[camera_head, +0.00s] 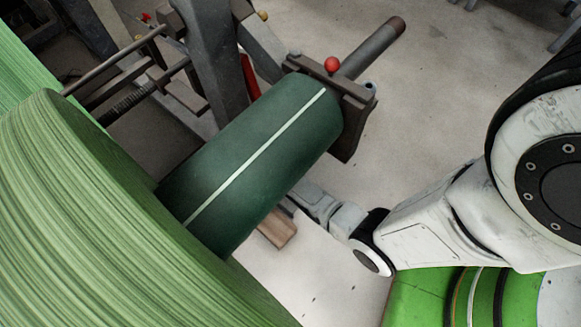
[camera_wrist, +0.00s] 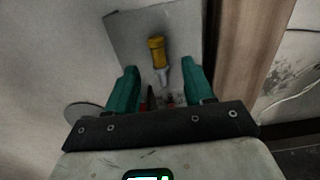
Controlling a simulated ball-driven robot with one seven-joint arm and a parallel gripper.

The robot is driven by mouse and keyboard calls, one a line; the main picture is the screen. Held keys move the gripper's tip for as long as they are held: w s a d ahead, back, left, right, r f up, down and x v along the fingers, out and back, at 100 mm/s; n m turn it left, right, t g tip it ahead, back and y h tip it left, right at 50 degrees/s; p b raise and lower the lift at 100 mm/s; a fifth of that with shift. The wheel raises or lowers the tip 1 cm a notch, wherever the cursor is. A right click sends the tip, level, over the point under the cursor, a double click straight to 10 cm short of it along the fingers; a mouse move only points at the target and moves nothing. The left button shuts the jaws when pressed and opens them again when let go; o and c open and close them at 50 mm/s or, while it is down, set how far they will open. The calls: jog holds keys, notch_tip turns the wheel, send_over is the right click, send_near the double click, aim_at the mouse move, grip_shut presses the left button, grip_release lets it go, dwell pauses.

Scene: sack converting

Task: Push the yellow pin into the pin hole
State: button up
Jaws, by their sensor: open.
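A yellow pin (camera_wrist: 157,50) with a grey metal lower end shows in the wrist view, in front of a flat grey plate (camera_wrist: 128,35). My gripper (camera_wrist: 159,66) has two teal fingers set apart, one on each side of the pin's metal end in the picture. I see gaps between the fingers and the pin, and cannot tell how far ahead the pin is. I cannot make out the pin hole. In the head view the pin and my gripper are hidden; my arm runs behind the dark green roller.
The dark green roller (camera_head: 262,150) with a white stripe lies beside a large light green roll (camera_head: 90,220). A red knob (camera_head: 332,64) tops its end bracket (camera_head: 352,125). A brown wooden post (camera_wrist: 243,65) stands close right of my gripper. Pale floor (camera_head: 440,100) is open at right.

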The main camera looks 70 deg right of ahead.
notch_tip(320, 180, down, 4)
jog(key=shift+s+r+b, duration=0.1)
jog(key=shift+r+b, duration=0.1)
jog(key=shift+b, duration=0.75)
jog(key=shift+r, duration=0.1)
grip_shut()
